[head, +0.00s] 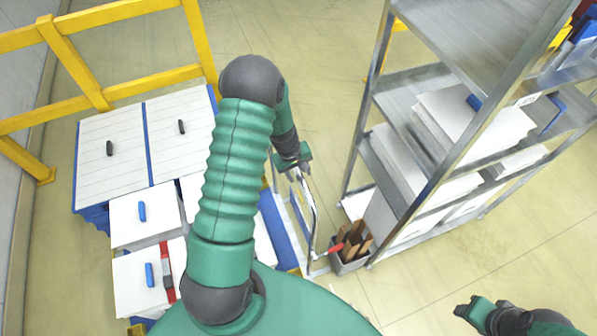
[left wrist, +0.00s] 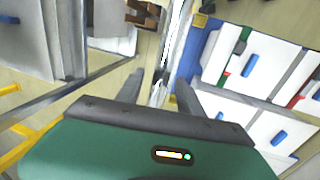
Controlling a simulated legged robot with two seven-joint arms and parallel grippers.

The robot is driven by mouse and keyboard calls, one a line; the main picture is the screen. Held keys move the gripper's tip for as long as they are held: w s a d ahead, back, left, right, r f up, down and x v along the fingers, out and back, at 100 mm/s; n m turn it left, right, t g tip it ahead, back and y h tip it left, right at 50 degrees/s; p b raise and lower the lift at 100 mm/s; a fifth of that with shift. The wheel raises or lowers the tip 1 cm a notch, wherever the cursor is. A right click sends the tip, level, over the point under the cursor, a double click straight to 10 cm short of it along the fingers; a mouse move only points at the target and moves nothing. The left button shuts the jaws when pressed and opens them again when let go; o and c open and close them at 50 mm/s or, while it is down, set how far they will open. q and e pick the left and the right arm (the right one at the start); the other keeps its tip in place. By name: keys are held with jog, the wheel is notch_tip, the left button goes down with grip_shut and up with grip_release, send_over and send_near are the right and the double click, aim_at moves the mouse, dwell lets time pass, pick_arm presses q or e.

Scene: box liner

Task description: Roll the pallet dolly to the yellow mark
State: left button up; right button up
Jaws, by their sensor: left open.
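The dolly's silver tube handle (head: 312,215) rises beside blue decking (head: 278,232) at the right of the white boxes. My left gripper (head: 293,167) is at the top of this handle. In the left wrist view the left gripper (left wrist: 158,88) is open, and the bright handle (left wrist: 172,50) runs up the picture from between its fingers. Contact is unclear. My right gripper (head: 472,308) is at the bottom right, away from the dolly; its jaws are unclear. Much of the dolly is hidden by my arm and the boxes. I cannot make out a yellow floor mark.
A metal shelf rack (head: 440,170) with white boxes stands close on the right. A grey bin (head: 350,262) with brown pieces is at its foot. White boxes (head: 110,150) fill the left, beside a yellow railing (head: 75,55). Floor (head: 325,70) is clear beyond the handle.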

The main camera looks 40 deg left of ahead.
pick_arm(q)
jog(key=shift+s+d, duration=0.1)
grip_shut()
dwell(1.2)
